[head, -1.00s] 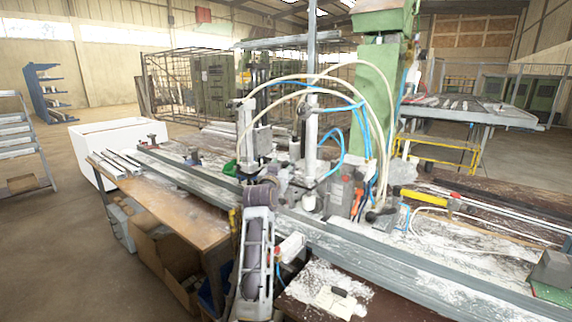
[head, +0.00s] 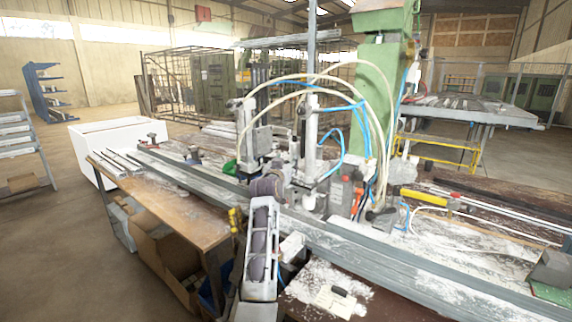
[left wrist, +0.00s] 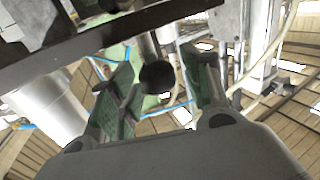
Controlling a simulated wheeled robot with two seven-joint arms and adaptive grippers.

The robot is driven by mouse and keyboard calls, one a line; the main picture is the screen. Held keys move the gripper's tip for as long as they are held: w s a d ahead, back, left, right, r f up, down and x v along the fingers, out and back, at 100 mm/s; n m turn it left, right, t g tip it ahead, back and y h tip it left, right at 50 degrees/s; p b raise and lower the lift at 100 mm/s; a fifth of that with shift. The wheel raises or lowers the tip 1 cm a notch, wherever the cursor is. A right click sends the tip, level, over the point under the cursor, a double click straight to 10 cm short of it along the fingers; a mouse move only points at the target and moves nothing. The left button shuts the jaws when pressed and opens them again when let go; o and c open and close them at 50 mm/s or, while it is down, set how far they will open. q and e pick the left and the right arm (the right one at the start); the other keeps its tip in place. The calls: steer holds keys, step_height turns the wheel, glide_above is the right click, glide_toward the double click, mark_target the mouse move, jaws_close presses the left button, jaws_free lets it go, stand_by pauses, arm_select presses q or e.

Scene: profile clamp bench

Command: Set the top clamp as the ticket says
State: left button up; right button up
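My left gripper (left wrist: 160,88) is open in the left wrist view, its two green-padded fingers apart. A dark round knob (left wrist: 157,77) on a grey rod shows in the gap between them; I cannot tell whether it is touched. In the head view my left arm rises from the bottom centre to the clamp area, and its fingers are hard to make out. Two upright clamp cylinders stand there, a left one (head: 247,132) and a right one (head: 310,140). I cannot tell which is the top clamp. No ticket text is legible. My right gripper is not in view.
Long grey profiles (head: 385,262) run along the bench beside my arm. A green machine column (head: 372,100) with pale and blue hoses stands behind the clamps. A dark-handled lever (head: 380,214) is at the right. A pale flat piece (head: 333,303) lies near the front.

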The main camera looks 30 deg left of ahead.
arm_select(q)
jaws_close()
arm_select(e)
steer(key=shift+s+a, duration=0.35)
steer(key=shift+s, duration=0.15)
arm_select(q)
step_height(320, 180, down, 2)
steer(key=shift+f, duration=0.4)
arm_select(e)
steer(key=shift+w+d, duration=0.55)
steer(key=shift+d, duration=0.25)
